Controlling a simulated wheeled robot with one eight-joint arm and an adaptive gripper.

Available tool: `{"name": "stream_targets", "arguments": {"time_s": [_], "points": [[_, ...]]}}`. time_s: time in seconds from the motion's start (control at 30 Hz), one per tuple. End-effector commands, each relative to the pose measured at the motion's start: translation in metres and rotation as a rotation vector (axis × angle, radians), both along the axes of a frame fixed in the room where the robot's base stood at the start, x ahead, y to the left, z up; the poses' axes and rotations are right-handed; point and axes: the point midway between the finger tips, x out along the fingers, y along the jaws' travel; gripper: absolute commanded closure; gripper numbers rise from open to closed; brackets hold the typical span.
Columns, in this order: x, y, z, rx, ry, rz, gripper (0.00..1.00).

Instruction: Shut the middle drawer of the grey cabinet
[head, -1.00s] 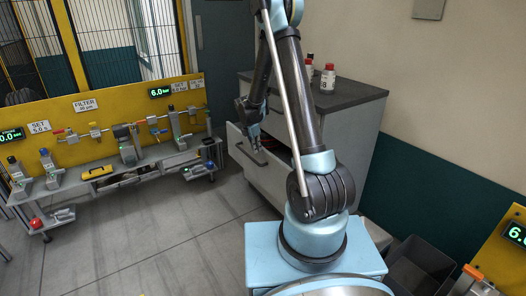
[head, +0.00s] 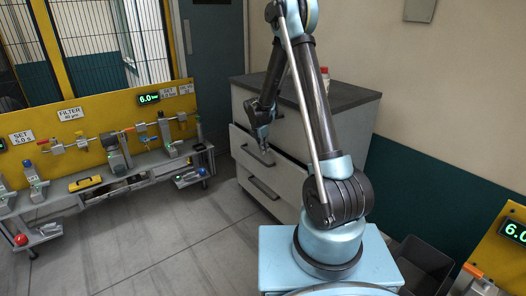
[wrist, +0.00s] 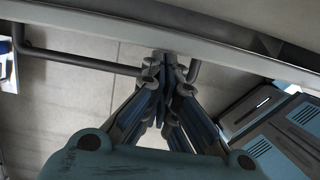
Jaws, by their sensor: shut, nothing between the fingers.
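The grey cabinet (head: 345,125) stands behind my arm, with pale drawer fronts facing left. My gripper (head: 268,160) is shut and empty, pointing down at the upper part of that drawer's front. In the wrist view the shut fingertips (wrist: 170,62) are beside the handle bar (wrist: 85,62), close under the drawer's pale edge (wrist: 100,22). Whether they touch is unclear.
A red-capped bottle (head: 325,77) stands on the cabinet top, partly behind my arm. A yellow-backed workbench (head: 100,140) stands to the left. A dark bin (head: 422,266) lies at the right. Open floor (head: 170,245) lies between bench and cabinet.

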Motion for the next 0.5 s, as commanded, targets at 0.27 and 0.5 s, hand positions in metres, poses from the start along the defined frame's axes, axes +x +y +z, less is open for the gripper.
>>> {"name": "stream_targets", "arguments": {"time_s": [0.27,0.5], "points": [[-0.006,0.011,0.000,0.000,0.000,0.001,1.00],[-0.018,0.030,0.012,-0.001,0.001,-0.004,1.00]]}}
